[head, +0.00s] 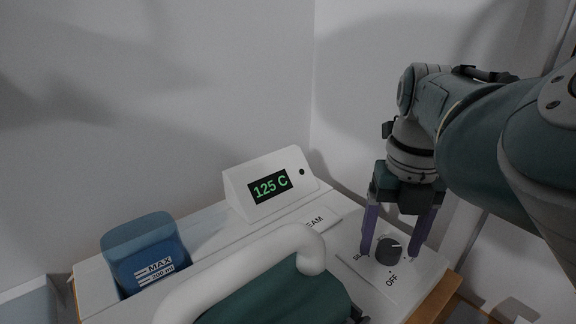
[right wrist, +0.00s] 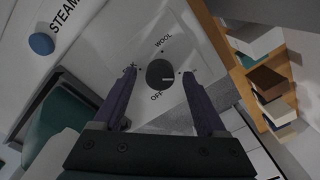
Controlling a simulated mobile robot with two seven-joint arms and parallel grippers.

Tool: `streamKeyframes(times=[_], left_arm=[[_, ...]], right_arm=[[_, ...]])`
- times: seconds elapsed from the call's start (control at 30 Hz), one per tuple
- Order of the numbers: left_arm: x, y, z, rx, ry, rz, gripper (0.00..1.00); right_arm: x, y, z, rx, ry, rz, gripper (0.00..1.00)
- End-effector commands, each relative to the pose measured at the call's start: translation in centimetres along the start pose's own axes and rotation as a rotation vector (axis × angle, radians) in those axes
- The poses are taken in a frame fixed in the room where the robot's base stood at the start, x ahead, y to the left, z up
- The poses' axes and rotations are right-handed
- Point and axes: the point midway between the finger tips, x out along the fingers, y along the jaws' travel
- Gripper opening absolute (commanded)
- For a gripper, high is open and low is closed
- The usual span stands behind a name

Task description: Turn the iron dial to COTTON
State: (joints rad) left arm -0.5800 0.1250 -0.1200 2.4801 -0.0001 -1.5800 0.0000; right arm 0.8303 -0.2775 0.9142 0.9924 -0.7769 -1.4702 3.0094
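The iron dial (head: 388,251) is a dark grey round knob on the white panel of the ironing station. OFF is printed on its near side in the head view. In the right wrist view the dial (right wrist: 160,74) has WOOL above it and OFF below it. A short pale mark on the knob lies toward its right side; other labels are partly hidden by the fingers. My right gripper (head: 390,254) points down with its purple fingers on either side of the dial, open with a gap at each side. COTTON is not readable. My left gripper is out of view.
The display (head: 269,186) reads 125 C. The iron, with a thick white handle (head: 238,268), stands left of the dial. A blue water tank (head: 146,254) is farther left. A blue STEAM button (right wrist: 41,44) shows in the right wrist view. Walls stand close behind.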

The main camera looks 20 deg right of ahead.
Motion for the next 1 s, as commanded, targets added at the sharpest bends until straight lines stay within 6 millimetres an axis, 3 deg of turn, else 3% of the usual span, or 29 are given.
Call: streamKeyframes(times=[0.27, 0.7, 1.0], left_arm=[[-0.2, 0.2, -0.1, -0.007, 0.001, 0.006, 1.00], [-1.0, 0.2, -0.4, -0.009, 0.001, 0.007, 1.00], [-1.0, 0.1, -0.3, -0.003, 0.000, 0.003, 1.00]], right_arm=[[-0.6, 0.0, 0.0, 0.000, 0.000, 0.000, 0.74], [-8.4, 0.1, 0.1, 0.000, -0.003, 0.001, 0.74], [-10.0, 0.0, 0.0, -0.001, 0.001, 0.000, 0.74]])
